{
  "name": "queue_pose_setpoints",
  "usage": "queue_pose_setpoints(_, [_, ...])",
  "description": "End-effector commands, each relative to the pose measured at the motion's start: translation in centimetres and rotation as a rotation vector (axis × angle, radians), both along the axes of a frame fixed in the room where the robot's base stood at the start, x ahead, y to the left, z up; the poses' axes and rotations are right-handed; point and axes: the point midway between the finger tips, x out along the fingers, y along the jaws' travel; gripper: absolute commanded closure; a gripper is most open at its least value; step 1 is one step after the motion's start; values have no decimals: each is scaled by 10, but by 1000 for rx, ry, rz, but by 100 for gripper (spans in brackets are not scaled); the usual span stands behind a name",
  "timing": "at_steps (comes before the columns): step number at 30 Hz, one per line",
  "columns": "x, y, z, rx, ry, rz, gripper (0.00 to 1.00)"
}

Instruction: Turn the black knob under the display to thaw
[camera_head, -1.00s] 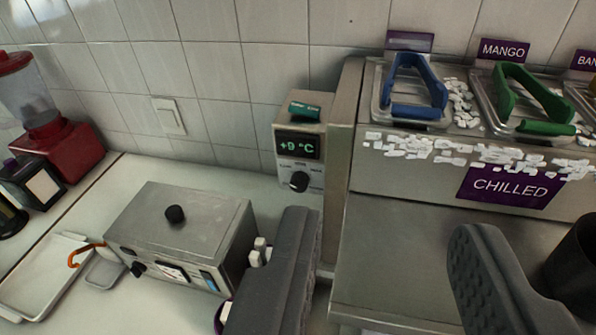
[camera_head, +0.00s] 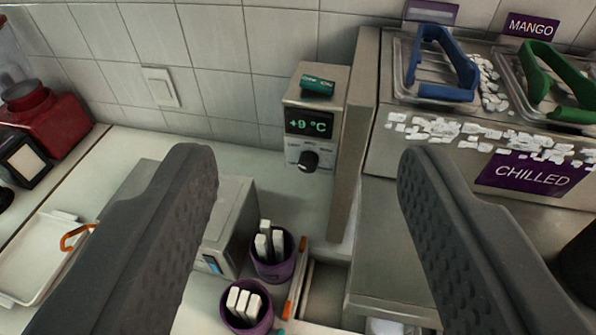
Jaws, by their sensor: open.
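The black knob (camera_head: 308,161) sits on the white front panel of a small metal control box, below the display (camera_head: 309,122) that reads +9 °C in green. Small labels surround the knob but are too small to read. A teal switch (camera_head: 317,85) is on top of the box. My gripper (camera_head: 300,165) is open and empty, its two dark grey fingers wide apart in the near view. The knob shows between the fingers, farther away, and nothing touches it.
A chilled counter (camera_head: 500,135) with lidded pans stands right of the box. A metal cooker (camera_head: 228,215) stands at left, partly behind the left finger. Purple cups (camera_head: 274,262) with white sticks stand below the box. A white tray (camera_head: 30,260) lies far left.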

Motion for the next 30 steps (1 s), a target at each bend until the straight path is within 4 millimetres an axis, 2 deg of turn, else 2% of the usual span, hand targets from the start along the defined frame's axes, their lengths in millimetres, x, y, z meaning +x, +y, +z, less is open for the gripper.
queue_pose_setpoints(4, [34,18,-16,6,-15,47,49])
queue_pose_setpoints(8, [74,40,-41,14,-50,92,49])
queue_pose_setpoints(12, [113,58,-75,21,-88,109,49])
queue_pose_setpoints(16, [141,68,-109,18,-121,94,49])
queue_pose_setpoints(21, [164,73,-161,-18,-147,37,49])
queue_pose_setpoints(24, [170,72,-190,-57,-159,-8,49])
queue_pose_setpoints(30, [167,62,-253,-187,-159,-115,49])
